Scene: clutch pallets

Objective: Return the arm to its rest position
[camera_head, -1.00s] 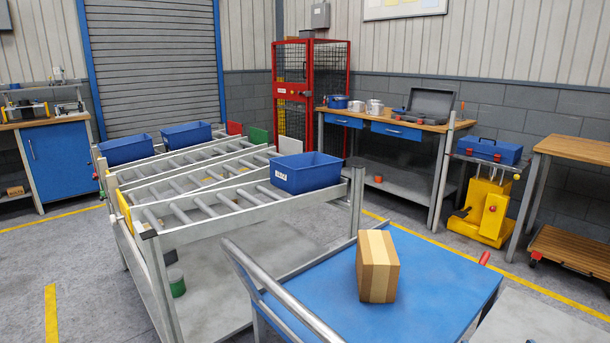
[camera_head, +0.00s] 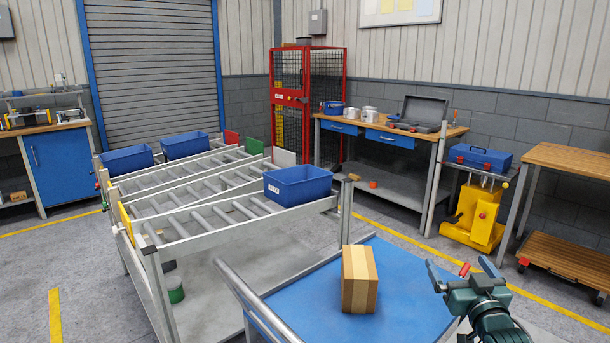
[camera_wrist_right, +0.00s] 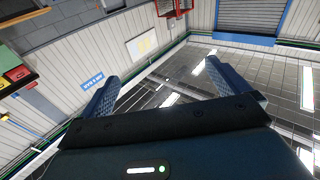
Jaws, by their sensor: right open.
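My right gripper (camera_head: 462,270) is at the lower right of the head view, its two fingers apart and nothing between them. It is to the right of the blue-topped cart (camera_head: 395,270), clear of the wooden block. In the right wrist view the open fingers (camera_wrist_right: 165,95) point towards the wall and ceiling, with empty space between them. The right arm's lower part runs out of the bottom of the head view. My left gripper is not in view.
A striped wooden block (camera_head: 359,279) stands on the cart. A roller rack (camera_head: 200,233) with blue bins (camera_head: 298,185) is to the left. A yellow lifting unit (camera_head: 474,216) and a wooden bench (camera_head: 572,157) stand at the right. Grey floor lies between.

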